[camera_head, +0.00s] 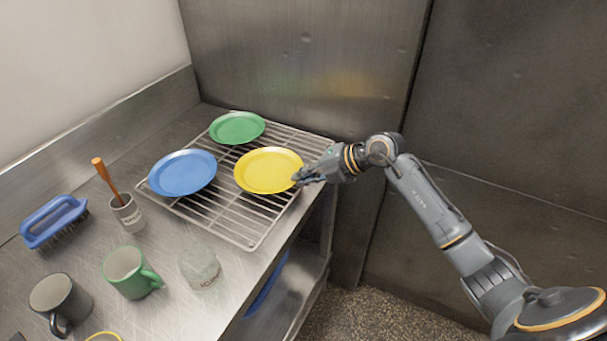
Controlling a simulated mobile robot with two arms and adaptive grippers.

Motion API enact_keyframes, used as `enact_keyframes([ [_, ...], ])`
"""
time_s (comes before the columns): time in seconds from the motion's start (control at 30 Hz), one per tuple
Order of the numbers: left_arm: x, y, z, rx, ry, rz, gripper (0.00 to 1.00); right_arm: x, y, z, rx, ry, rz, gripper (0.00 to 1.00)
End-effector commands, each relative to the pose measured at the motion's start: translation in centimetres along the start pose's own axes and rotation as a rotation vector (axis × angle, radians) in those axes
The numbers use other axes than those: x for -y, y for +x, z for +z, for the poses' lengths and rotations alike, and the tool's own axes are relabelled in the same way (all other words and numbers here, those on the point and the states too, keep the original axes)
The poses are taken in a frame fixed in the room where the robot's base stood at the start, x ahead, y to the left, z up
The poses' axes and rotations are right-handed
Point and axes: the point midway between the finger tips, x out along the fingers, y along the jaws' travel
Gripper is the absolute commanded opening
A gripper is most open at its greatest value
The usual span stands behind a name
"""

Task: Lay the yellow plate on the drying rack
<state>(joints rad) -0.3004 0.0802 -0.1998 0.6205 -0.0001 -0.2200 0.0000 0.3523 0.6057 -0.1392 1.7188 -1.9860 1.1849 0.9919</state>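The yellow plate (269,170) is at the right part of the wire drying rack (229,225), face up and about level. I cannot tell whether it rests fully on the wires or is slightly above them. My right gripper (299,177) reaches in from the right, with its fingertips at the plate's right rim. The fingers are small here, and I cannot tell whether they are closed on the rim. My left gripper is not in view.
A blue plate (183,172) and a green plate (237,128) are also on the rack. A brush (54,221), a cup with an orange-handled tool (127,213), a green mug (130,273), a dark mug (60,300) and a glass (200,269) stand on the counter. Metal walls are behind.

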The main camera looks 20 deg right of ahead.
Motion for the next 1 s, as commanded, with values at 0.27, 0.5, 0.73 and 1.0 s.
enact_keyframes([
  [0.27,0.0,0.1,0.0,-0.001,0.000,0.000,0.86,0.1,0.0,0.0,-0.001,0.001,-0.002,0.15],
  [0.5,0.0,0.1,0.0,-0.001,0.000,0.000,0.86,0.1,-0.2,0.0,0.001,0.001,-0.002,0.15],
  [0.73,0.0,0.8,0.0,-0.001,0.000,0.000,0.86,0.3,-3.5,0.1,0.003,-0.002,-0.004,0.15],
  [1.0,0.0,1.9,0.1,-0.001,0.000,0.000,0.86,0.3,-9.1,0.0,0.002,-0.002,-0.006,0.15],
])
